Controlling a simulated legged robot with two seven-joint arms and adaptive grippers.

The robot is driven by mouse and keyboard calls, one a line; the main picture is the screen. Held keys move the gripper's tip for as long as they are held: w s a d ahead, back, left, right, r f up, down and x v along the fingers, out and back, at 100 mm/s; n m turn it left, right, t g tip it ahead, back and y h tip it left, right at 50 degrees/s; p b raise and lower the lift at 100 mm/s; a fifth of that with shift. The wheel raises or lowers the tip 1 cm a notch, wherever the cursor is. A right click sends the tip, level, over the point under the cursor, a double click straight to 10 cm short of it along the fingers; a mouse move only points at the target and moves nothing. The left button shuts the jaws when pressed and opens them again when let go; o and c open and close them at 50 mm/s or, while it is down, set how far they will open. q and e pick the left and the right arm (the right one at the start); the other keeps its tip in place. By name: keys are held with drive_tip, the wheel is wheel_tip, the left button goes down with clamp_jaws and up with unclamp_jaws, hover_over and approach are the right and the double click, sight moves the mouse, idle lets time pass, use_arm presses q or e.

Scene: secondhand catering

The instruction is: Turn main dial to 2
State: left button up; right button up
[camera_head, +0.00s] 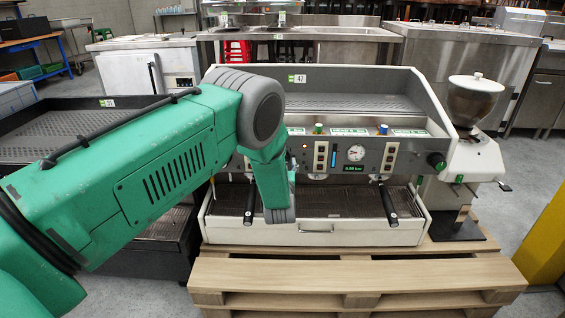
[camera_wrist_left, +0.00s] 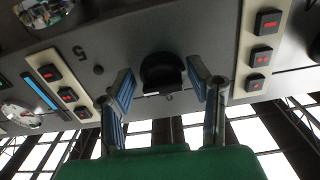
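The espresso machine (camera_head: 335,195) stands on a wooden pallet with its grey control panel facing me. In the left wrist view the black dial (camera_wrist_left: 162,73) sits on that panel, seen upside down. My left gripper (camera_wrist_left: 160,68) is open, with one blue-padded finger on each side of the dial. A gap shows at the left finger; contact at the right finger is unclear. In the head view my left gripper (camera_head: 279,190) is in front of the panel's left part and hides the dial. A mark like a 5 (camera_wrist_left: 82,52) is left of the dial. My right gripper is not visible.
Portafilter handles (camera_head: 388,205) stick out below the panel. Button strips (camera_wrist_left: 262,45) flank the dial. A coffee grinder (camera_head: 473,150) stands at the right. The pallet (camera_head: 350,275) is clear in front.

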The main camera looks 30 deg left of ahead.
use_arm(q)
drive_tip(key=shift+w+r, duration=0.1)
drive_tip(key=shift+w, duration=0.05)
drive_tip(key=shift+r, duration=0.1)
drive_tip(key=v, duration=1.2)
drive_tip(key=shift+f, duration=0.2)
